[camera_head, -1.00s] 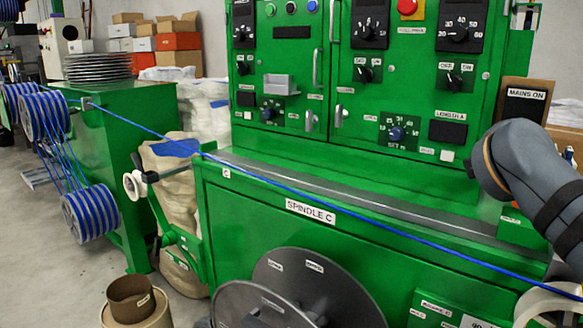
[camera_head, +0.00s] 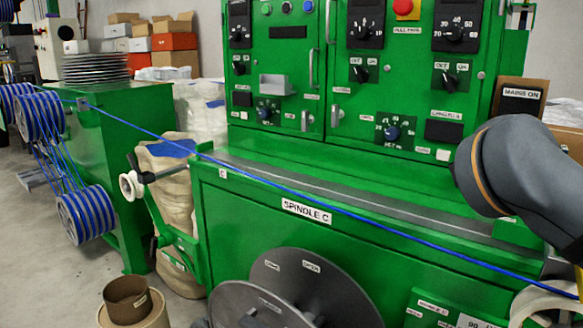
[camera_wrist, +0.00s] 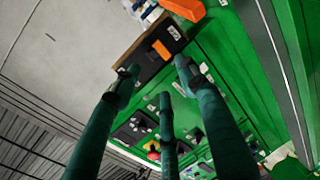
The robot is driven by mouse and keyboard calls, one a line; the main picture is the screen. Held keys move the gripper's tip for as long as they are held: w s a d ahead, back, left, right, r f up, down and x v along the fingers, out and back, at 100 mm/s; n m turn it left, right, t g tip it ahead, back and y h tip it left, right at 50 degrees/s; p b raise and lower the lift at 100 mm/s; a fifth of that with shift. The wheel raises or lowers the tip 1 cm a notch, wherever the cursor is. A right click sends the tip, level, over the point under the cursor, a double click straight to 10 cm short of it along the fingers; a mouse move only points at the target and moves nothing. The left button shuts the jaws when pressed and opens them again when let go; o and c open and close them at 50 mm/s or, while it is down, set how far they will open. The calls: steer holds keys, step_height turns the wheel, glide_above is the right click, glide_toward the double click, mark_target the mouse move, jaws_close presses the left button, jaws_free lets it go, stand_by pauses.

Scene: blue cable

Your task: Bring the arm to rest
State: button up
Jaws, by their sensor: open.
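In the head view my dark grey arm (camera_head: 535,175) reaches in from the right edge, in front of the right end of the green machine (camera_head: 350,255). My gripper lies outside that view. In the wrist view my gripper (camera_wrist: 157,72) is open, with several dark green fingers spread apart and nothing between them. Beyond the fingertips is a black panel with an orange patch (camera_wrist: 162,48). The machine's knobs and red button (camera_wrist: 153,146) show lower down, between the fingers.
A blue cable (camera_head: 330,205) runs taut from the spools (camera_head: 88,214) across the machine's front and passes below my arm. Dark reels (camera_head: 315,290) stand at the front. A cardboard box (camera_head: 524,92) and "MAINS ON" panel are behind my arm.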

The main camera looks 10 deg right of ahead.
steer(key=w+d+r+g+y+p, duration=0.1)
steer(key=w+d+g+y+p, duration=0.2)
steer(key=p, duration=2)
steer(key=w+d, duration=0.4)
steer(key=w, duration=0.1)
steer(key=shift+d+r+g, duration=0.2)
steer(key=shift+r+g, duration=0.1)
steer(key=shift+r, duration=0.05)
steer(key=shift+y+p, duration=0.3)
steer(key=shift+p, duration=0.6)
steer(key=shift+f+g+p, duration=0.15)
steer(key=shift+g+p, duration=0.15)
steer(key=shift+p, duration=0.15)
